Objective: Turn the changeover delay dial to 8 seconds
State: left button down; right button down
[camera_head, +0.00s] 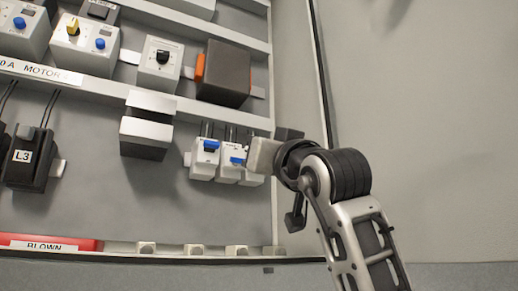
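Several dials show in the head view, and their small markings are too fine to read, so I cannot tell which is the changeover delay dial. One grey module has a black knob (163,56). Another module, at the upper left, has a yellow knob (72,27) above a blue button. My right gripper (266,153) is beside the right end of the breaker row, below and right of both knobs and apart from them. Its fingers are seen nearly edge-on, so their gap is unclear. My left gripper is out of view.
Small breakers with blue toggles (207,147) are next to my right gripper. A dark box with an orange side (223,74) sits right of the black knob. A black L3 block (33,158) and a red BLOWN tray (50,243) are at left. The wall at right is clear.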

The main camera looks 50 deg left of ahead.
aim_at(163, 57)
jog(key=k, duration=1)
